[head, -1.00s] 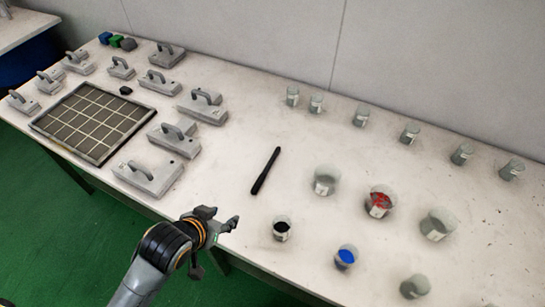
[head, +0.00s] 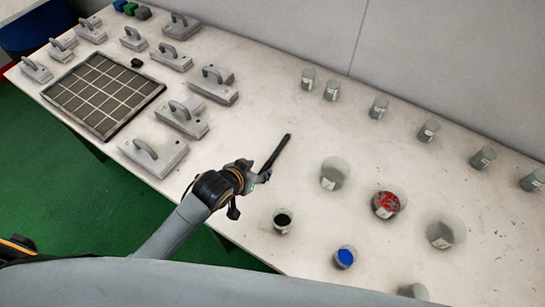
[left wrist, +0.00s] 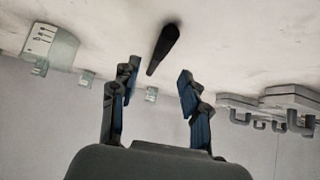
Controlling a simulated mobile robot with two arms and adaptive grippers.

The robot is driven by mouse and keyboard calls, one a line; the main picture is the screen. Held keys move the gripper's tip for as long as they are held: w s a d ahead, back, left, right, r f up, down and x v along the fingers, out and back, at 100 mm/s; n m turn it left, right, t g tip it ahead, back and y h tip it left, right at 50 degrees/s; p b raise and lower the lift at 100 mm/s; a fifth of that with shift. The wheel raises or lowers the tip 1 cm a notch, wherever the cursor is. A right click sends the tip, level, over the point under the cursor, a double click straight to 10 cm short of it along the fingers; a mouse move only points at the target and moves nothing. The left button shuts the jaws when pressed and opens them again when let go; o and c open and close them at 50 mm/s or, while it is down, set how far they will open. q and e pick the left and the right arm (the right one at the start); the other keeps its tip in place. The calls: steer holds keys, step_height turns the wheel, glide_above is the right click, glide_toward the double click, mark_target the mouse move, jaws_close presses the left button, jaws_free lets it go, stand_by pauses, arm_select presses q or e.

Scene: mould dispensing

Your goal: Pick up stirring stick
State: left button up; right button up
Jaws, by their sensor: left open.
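The black stirring stick (head: 277,153) lies on the white table in the head view, slanting from lower left to upper right. My left gripper (head: 262,177) is at its near end and hides part of that end. In the left wrist view the stick (left wrist: 164,46) shows ahead of the fingertips, lined up with the gap between them. My left gripper (left wrist: 158,86) is open and empty there, its two fingers spread apart. My right gripper is not in view.
Cups stand right of the stick: a clear one (head: 334,174), one with red (head: 386,204), one with black (head: 283,220) and one with blue (head: 345,257). Grey handled blocks (head: 183,118) and a gridded tray (head: 157,88) lie left. The table around the stick is clear.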

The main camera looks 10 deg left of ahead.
mark_target(265, 167)
arm_select(q)
steer(key=shift+p+x, duration=0.45)
steer(key=shift+x, duration=2.1)
steer(key=shift+s+f, duration=0.15)
steer(key=shift+c, duration=0.4)
jaws_close()
